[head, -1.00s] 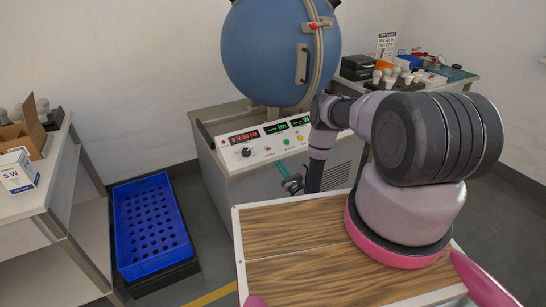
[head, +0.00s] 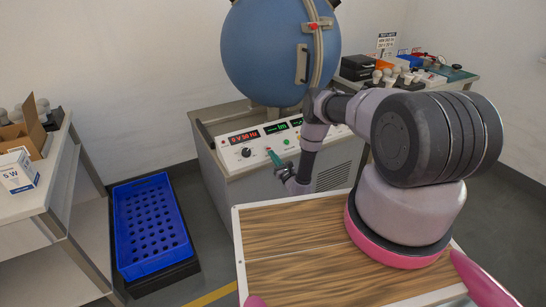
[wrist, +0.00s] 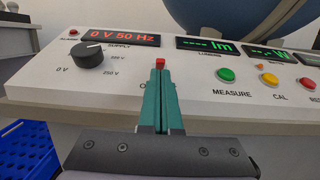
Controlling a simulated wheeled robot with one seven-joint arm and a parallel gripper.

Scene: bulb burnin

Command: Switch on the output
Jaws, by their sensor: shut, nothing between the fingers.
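The control panel (head: 230,140) under the blue sphere has a red supply display (wrist: 118,37) reading "0 V 50 Hz". A black supply knob (wrist: 89,54) sits below it. A small red switch (wrist: 160,63) stands on the panel right of the knob, just beyond my fingertips in the wrist view. Its label is mostly hidden by my fingers; only an "O" shows. My gripper (head: 271,153), with green fingers, is shut and empty, pointing at the panel. In the wrist view its tips (wrist: 160,76) overlap the switch's lower edge; I cannot tell if they touch.
A green MEASURE button (wrist: 226,75) and a yellow CAL button (wrist: 269,80) lie right of the switch. The blue sphere (head: 270,50) rises behind the panel. A blue crate (head: 150,225) stands on the floor at left, beside a side table (head: 50,200).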

